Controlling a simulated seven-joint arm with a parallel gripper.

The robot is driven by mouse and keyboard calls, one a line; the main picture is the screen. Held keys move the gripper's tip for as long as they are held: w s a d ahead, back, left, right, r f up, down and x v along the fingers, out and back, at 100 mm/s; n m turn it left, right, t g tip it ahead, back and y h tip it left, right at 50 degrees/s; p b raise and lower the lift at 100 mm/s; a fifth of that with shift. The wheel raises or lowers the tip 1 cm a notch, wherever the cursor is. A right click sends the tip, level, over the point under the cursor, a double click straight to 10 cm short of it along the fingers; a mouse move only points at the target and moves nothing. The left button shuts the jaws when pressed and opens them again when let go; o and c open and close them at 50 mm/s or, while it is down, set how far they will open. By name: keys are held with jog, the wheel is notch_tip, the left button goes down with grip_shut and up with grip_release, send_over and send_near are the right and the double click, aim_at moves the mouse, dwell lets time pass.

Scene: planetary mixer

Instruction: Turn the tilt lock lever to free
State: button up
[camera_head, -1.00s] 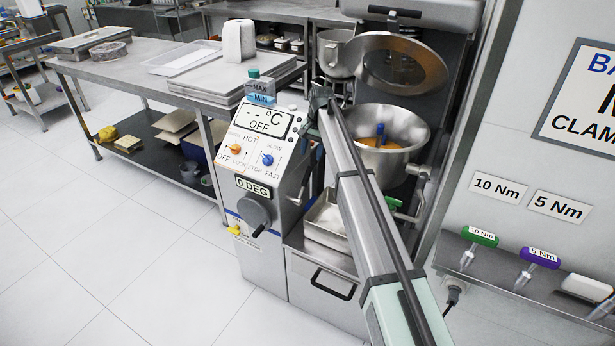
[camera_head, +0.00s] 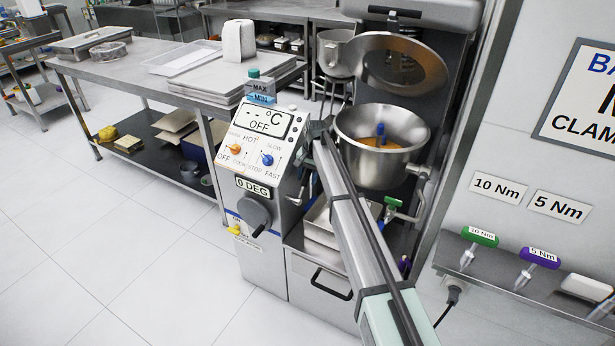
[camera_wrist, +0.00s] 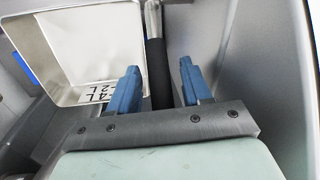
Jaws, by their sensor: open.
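In the wrist view, a lever with a black grip and a bright metal shaft (camera_wrist: 157,68) runs down between the fingers of my gripper (camera_wrist: 157,90). It looks like the tilt lock lever, but no label on it can be read. My gripper is open, with one blue finger on each side of the lever. Gaps show on both sides, wider at the right finger. The lever's lower end is hidden behind the gripper's body. In the head view my arm hides most of the gripper and the lever, beside the right side of the console (camera_head: 262,160).
A white tray (camera_wrist: 92,40) lies left of the lever in the wrist view, with a grey wall (camera_wrist: 270,75) close on the right. The steel bowl (camera_head: 375,172) stands behind my arm. The console carries a grey handwheel (camera_head: 255,212) and a display reading 0 DEG.

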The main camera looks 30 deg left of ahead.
grip_shut()
dwell(0.4)
